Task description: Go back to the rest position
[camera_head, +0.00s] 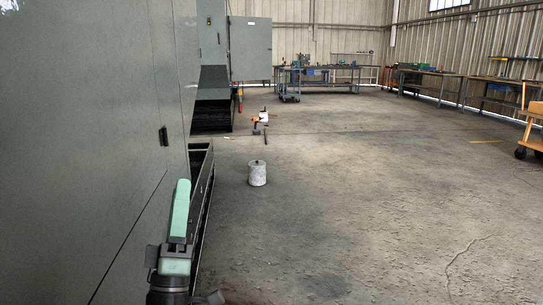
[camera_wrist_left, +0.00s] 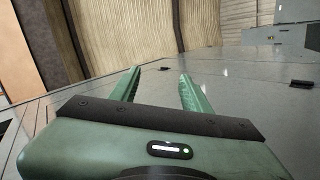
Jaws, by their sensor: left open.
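My left gripper (camera_head: 180,208) shows at the lower left of the head view, beside the large grey enclosure (camera_head: 75,130). Its green finger points up along the enclosure wall. In the left wrist view, its two green fingers (camera_wrist_left: 157,88) stand apart with nothing between them. The grey panel surface (camera_wrist_left: 235,95) lies beyond the fingers; I cannot tell the exact gap to it. My right gripper is in neither view.
A black handle (camera_head: 163,136) sits on the enclosure wall. A pale cylinder (camera_head: 257,173) stands on the floor to the right of the gripper. Workbenches (camera_head: 325,72) line the back, and an orange cart (camera_head: 533,125) stands at the right edge. The middle floor is clear.

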